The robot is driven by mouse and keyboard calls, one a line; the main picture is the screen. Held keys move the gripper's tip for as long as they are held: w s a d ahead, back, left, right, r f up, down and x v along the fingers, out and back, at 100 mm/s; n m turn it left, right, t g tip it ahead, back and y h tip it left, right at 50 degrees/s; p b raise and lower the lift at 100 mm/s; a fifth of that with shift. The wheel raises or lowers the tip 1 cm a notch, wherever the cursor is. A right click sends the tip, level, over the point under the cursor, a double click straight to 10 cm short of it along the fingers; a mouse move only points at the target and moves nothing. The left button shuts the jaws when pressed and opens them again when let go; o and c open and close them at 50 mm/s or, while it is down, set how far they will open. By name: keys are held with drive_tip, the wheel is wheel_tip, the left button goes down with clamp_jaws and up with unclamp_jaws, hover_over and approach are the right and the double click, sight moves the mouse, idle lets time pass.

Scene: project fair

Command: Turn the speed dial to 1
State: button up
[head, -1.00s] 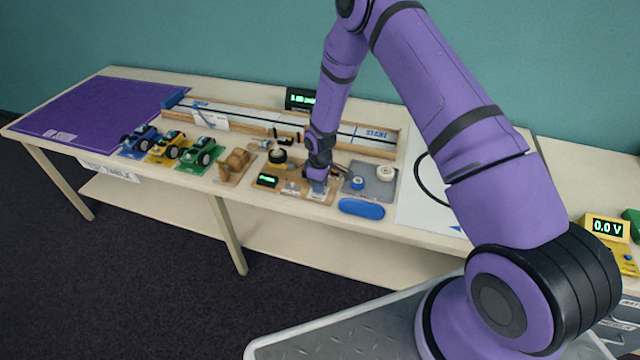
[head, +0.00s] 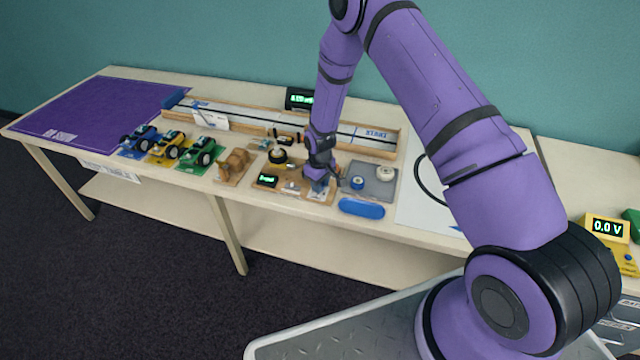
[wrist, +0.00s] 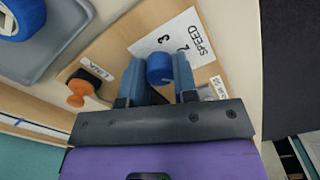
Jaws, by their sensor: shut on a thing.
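The speed dial (wrist: 159,69) is a blue round knob on a wooden board (wrist: 118,38). A white card (wrist: 178,38) beside it reads SPEED, with a 3 and a 2 visible. In the wrist view my gripper (wrist: 160,76) has its two blue-grey fingers on either side of the dial, shut on it. No 1 mark or pointer is clear to me. In the head view my gripper (head: 318,186) is down at the right end of the wooden board (head: 270,187), and it hides the dial.
An orange knob (wrist: 76,94) stands on the board near the fingers. A grey tray (head: 383,173) with blue and white rolls lies to the right, with a blue case (head: 361,209) in front. Toy cars (head: 171,148) stand to the left, below a long track (head: 240,122).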

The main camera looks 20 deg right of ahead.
drive_tip(key=o, duration=0.7)
drive_tip(key=shift+c, duration=0.2)
drive_tip(key=shift+r, duration=0.1)
wheel_tip(320, 180, up, 11)
drive_tip(key=shift+f, duration=0.2)
